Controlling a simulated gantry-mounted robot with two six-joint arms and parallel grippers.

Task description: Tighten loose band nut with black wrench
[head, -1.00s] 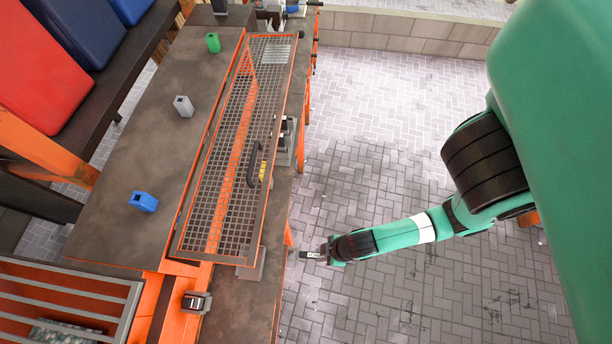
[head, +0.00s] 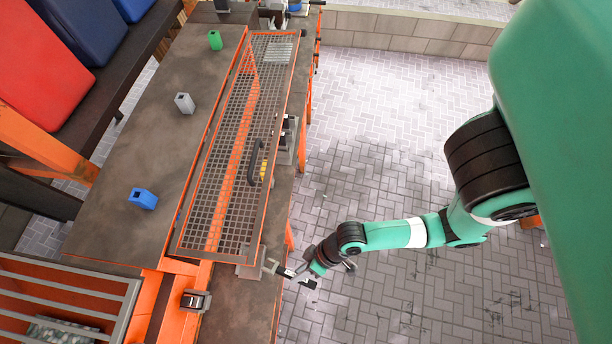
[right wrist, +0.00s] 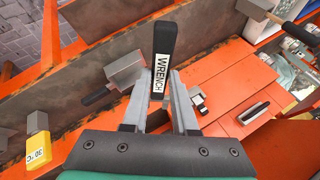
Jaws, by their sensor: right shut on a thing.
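My right gripper (head: 287,272) is beside the right edge of the dark bench, near its front end. In the right wrist view its fingers (right wrist: 165,105) are closed on the black wrench (right wrist: 164,45), whose handle stands up between them with a white "WRENCH" label. The wrench also shows as a small dark piece with a pale label in the head view (head: 308,284). The wrench's working end is hidden by the gripper. I cannot pick out the loose band nut with certainty. A small metal fitting (head: 195,301) sits on the orange frame. My left gripper is not in view.
A mesh guard (head: 225,190) runs along the bench. Blue (head: 142,199), grey (head: 184,103) and green (head: 215,40) blocks stand on the tabletop. A yellow block marked 30°C (right wrist: 38,145) shows in the wrist view. Paved floor (head: 390,290) lies open on the right.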

